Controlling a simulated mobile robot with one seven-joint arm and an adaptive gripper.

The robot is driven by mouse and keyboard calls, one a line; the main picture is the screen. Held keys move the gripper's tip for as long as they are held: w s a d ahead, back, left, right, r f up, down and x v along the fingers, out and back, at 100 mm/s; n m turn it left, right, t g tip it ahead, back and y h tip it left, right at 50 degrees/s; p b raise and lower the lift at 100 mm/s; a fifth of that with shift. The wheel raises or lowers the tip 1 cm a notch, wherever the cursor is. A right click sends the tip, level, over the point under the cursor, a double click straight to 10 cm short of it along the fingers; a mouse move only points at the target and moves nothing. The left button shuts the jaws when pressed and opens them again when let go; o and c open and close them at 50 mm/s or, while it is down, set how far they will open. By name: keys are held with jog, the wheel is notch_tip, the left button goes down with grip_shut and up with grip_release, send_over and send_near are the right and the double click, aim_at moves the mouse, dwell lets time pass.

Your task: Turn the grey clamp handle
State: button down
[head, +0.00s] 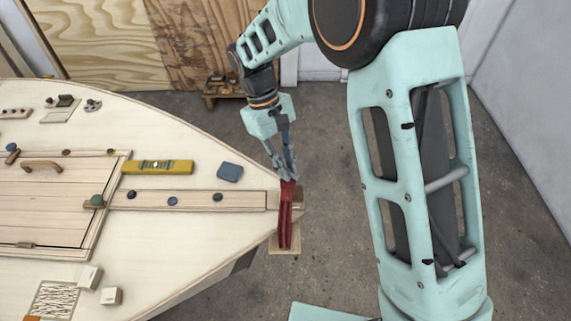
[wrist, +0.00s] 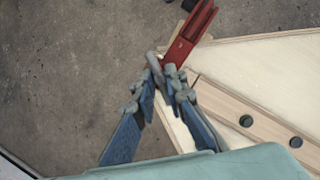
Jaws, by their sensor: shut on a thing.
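A red clamp (head: 285,218) sits at the pointed end of the pale plywood hull, and its red body also shows at the top of the wrist view (wrist: 190,34). The grey clamp handle (wrist: 153,64) is a short rod beside the red body. My gripper (head: 289,174) reaches down to the clamp from behind. In the wrist view its two fingers (wrist: 161,88) are on either side of the handle and shut on it. The handle's lower part is partly hidden between the fingers, and in the head view the fingers hide the handle.
A wooden strip with dark knobs (head: 172,201) runs along the hull toward the clamp. A yellow level (head: 157,167) and a blue-grey block (head: 230,171) lie near it. A small wooden stool (head: 222,91) stands behind on the floor.

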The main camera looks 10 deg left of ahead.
jog(key=shift+r+m, duration=0.2)
jog(key=shift+m, duration=0.1)
jog(key=c, duration=2)
grip_release()
jog(key=shift+s, duration=0.1)
jog(key=shift+o, duration=0.5)
jog(key=shift+f, duration=0.1)
jog(key=v, duration=1.2)
